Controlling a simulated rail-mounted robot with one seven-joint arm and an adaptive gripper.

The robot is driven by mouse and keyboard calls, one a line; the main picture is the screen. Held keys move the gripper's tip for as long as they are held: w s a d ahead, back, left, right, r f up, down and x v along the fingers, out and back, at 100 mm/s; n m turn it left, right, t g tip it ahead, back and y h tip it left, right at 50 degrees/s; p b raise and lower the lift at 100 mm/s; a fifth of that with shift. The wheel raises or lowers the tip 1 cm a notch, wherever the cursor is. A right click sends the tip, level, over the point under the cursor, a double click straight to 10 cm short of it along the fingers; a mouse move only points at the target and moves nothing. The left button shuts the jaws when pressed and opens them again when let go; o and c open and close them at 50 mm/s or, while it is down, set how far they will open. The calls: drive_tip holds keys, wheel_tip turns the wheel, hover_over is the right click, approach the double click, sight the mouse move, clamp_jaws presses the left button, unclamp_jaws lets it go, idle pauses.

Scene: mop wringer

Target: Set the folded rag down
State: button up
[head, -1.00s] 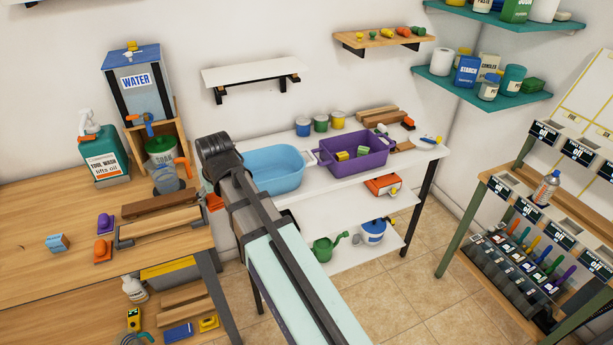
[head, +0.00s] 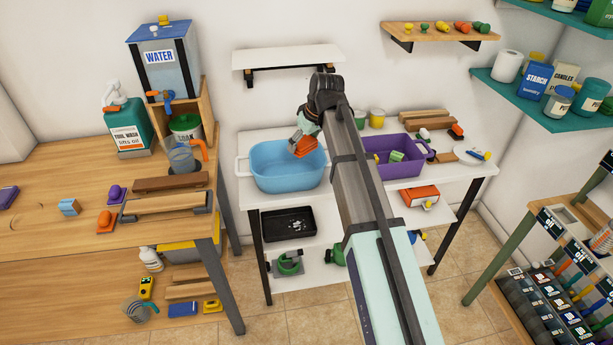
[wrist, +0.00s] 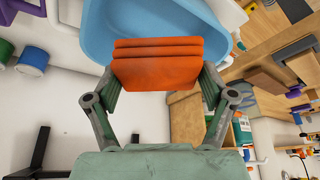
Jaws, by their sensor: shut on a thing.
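The folded rag (wrist: 158,62) is orange, in stacked layers, and is gripped between the two fingers of my gripper (wrist: 158,85) in the wrist view. In the head view the orange rag (head: 303,145) shows at the end of my gripper (head: 306,128), over the blue tub (head: 270,182). In the wrist view the blue tub (wrist: 95,35) lies beyond the rag, and the rag appears apart from it. My arm hides part of the shelf right of the tub.
A purple bin (head: 376,168) with several items stands right of my arm. A wooden bench (head: 60,262) at left holds a soap jug (head: 128,125), a water tank (head: 165,75) and blocks. A black tray (head: 288,223) sits on the lower shelf. A white wall shelf (head: 287,59) hangs behind.

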drive_tip(key=w+a+r+n+g+y, duration=0.1)
drive_tip(key=w+a+r+n+g, duration=0.15)
drive_tip(key=a+n, duration=0.25)
drive_tip(key=w+a+r+n+g+y, duration=0.1)
drive_tip(key=w+a+n, duration=0.3)
drive_tip(key=n, duration=0.1)
drive_tip(key=n+p, duration=0.1)
drive_tip(key=p, duration=0.2)
approach(274, 170)
drive_tip(key=shift+g, duration=0.25)
drive_tip(key=s+a+f, duration=0.2)
drive_tip(key=f, duration=0.1)
drive_tip(key=s+a+f, duration=0.2)
drive_tip(key=shift+f, duration=0.25)
drive_tip(key=shift+f, duration=0.2)
drive_tip(key=o, duration=0.9)
drive_tip(key=shift+s, duration=0.1)
drive_tip(key=shift+r, duration=0.1)
drive_tip(key=b+v, duration=0.2)
drive_tip(key=v, duration=1)
drive_tip(key=shift+a+r, duration=0.2)
drive_tip(key=shift+r, duration=0.05)
